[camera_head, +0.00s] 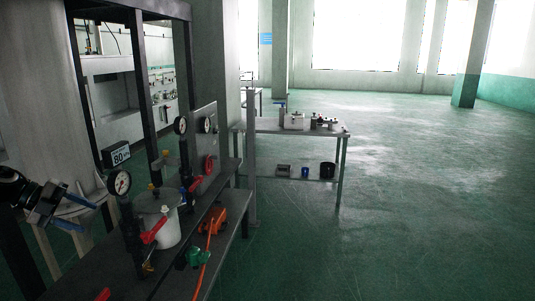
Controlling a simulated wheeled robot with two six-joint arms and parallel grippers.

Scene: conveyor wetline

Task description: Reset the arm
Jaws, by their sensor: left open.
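My left arm comes in from the left edge in the head view. Its gripper (74,211) is open, with its blue-tipped fingers spread and nothing between them. It is to the left of the bench, beside the round pressure gauge (119,182) and apart from it. My right arm and gripper do not show.
A workbench (228,252) carries a white pot (158,219), a red-handled valve (155,229), an orange device (214,220) with a cable and a green part (198,256). A dark frame post (143,90) rises behind. A farther table (268,127) holds equipment. The green floor at right is clear.

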